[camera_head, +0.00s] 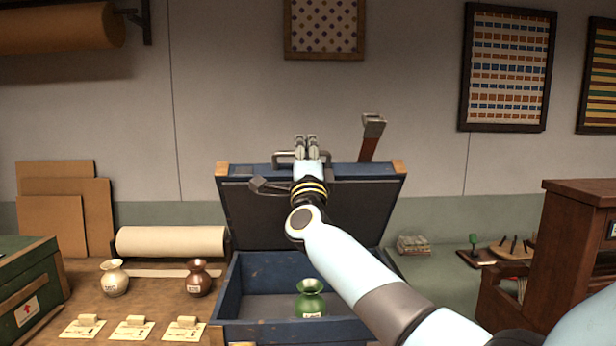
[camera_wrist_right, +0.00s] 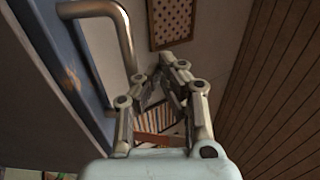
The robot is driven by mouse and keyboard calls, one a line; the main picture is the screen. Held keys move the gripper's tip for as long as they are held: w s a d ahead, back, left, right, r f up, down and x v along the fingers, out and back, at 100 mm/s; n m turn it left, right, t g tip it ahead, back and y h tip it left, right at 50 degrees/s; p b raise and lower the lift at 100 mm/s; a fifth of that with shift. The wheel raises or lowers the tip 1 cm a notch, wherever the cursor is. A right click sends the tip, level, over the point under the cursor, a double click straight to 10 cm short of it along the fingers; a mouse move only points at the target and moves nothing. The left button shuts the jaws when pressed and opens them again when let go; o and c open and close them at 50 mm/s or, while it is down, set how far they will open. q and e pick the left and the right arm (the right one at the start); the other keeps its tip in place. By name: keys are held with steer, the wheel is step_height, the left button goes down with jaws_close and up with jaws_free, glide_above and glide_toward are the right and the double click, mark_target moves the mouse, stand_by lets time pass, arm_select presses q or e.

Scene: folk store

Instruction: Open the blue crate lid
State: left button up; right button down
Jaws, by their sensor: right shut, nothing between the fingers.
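The blue crate (camera_head: 228,292) stands on the counter. Its lid (camera_head: 350,220) is raised and leans slightly back, with the dark inner face towards me. A metal handle (camera_head: 284,158) shows at the lid's top edge, and it is large at the upper left of the right wrist view (camera_wrist_right: 127,38). My right gripper (camera_head: 306,141) points up at the lid's top edge beside the handle, shut and empty. In the wrist view its fingers (camera_wrist_right: 168,72) are apart from the handle. A green vase (camera_head: 311,301) stands inside the crate. My left gripper is out of view.
A cream vase (camera_head: 115,279) and a copper vase (camera_head: 198,278) stand left of the crate, behind several label cards (camera_head: 132,328). A green box (camera_head: 25,285) is at far left. A paper roll (camera_head: 170,241) lies behind. A wooden cabinet (camera_head: 570,225) stands at right.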

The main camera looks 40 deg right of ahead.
steer(key=w+d+r, duration=0.2)
steer(key=w+d, duration=0.1)
steer(key=w, duration=0.2)
steer(key=w+d+r+g+y, duration=0.1)
steer(key=w+d+r, duration=0.1)
steer(key=w, duration=0.3)
steer(key=shift+w+d+p, duration=0.35)
steer(key=shift+w+d, duration=0.05)
steer(key=shift+d, duration=0.35)
steer(key=shift+r, duration=0.1)
